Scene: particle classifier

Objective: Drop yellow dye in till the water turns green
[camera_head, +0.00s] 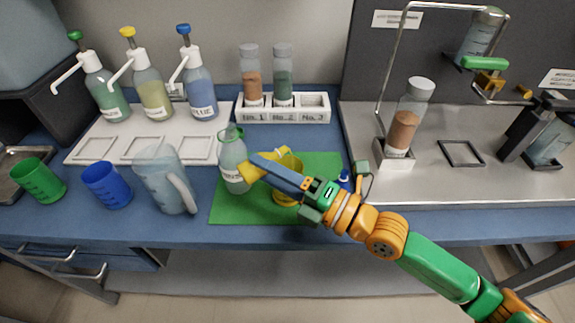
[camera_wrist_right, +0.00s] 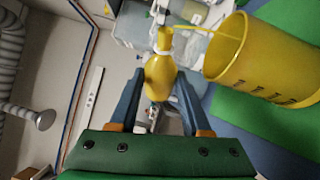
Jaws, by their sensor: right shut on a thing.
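My right gripper (camera_head: 262,170) reaches in from the lower right over the green mat and is shut on a yellow bulb-shaped piece (camera_head: 248,172). In the right wrist view the yellow bulb (camera_wrist_right: 158,78) sits between the two fingers. A pale labelled bottle (camera_head: 232,158) stands on the mat, just left of the fingertips. A yellow cup (camera_head: 290,163) stands partly hidden behind my gripper; it fills the right of the wrist view (camera_wrist_right: 265,60). At the back left, the yellow-capped pump bottle (camera_head: 153,97) holds yellowish liquid. My left gripper is not in view.
Green and blue pump bottles (camera_head: 106,90) (camera_head: 200,88) flank the yellow one on a white tray (camera_head: 90,150). A clear jug (camera_head: 163,180), a blue cup (camera_head: 107,185) and a green cup (camera_head: 38,178) stand left. A metal platform with a wire stand (camera_head: 383,75) fills the right.

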